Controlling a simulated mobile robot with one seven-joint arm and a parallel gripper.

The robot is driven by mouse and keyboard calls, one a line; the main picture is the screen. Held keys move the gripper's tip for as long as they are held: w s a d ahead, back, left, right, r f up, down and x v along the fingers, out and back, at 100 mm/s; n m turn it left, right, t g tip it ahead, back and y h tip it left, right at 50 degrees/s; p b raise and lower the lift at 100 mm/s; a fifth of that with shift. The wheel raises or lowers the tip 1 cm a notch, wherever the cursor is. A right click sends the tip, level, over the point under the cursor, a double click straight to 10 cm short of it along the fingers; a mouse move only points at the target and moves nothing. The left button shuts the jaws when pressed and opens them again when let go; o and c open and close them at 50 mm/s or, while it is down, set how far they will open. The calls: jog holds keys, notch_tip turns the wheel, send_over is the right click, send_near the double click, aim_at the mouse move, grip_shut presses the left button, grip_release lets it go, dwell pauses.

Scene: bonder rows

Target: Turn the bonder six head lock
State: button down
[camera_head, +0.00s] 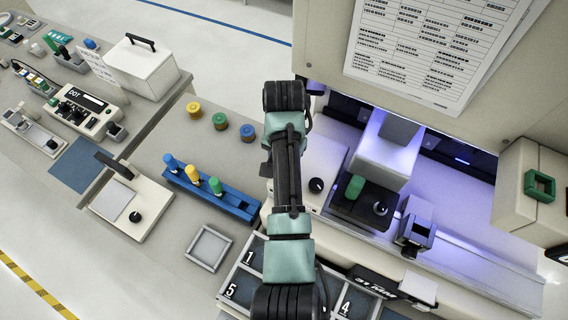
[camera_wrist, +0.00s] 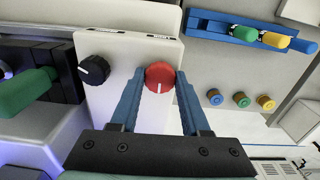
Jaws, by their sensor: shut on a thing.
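A red round knob (camera_wrist: 160,75) with a white mark stands on a white panel (camera_wrist: 125,38) in the wrist view. It appears to be the head lock, though no label on it can be read. My gripper (camera_wrist: 161,88) has its two blue fingers on either side of the red knob and is shut on it. The white mark points toward my gripper's palm. In the head view my arm covers the red knob and my gripper.
A black knob (camera_wrist: 94,69) sits beside the red one on the same panel. A green handle (camera_head: 354,187) stands in the lit machine bay. A blue rack (camera_head: 212,193) with coloured-handled tools and a numbered tray (camera_head: 241,267) lie near my arm.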

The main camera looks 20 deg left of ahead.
jog(key=shift+c, duration=1.9)
grip_release()
notch_tip(320, 180, up, 8)
jog(key=shift+r+p, duration=0.1)
jog(key=shift+p, duration=0.7)
notch_tip(320, 180, up, 5)
jog(key=shift+f+p, duration=0.1)
jog(key=shift+p, duration=0.2)
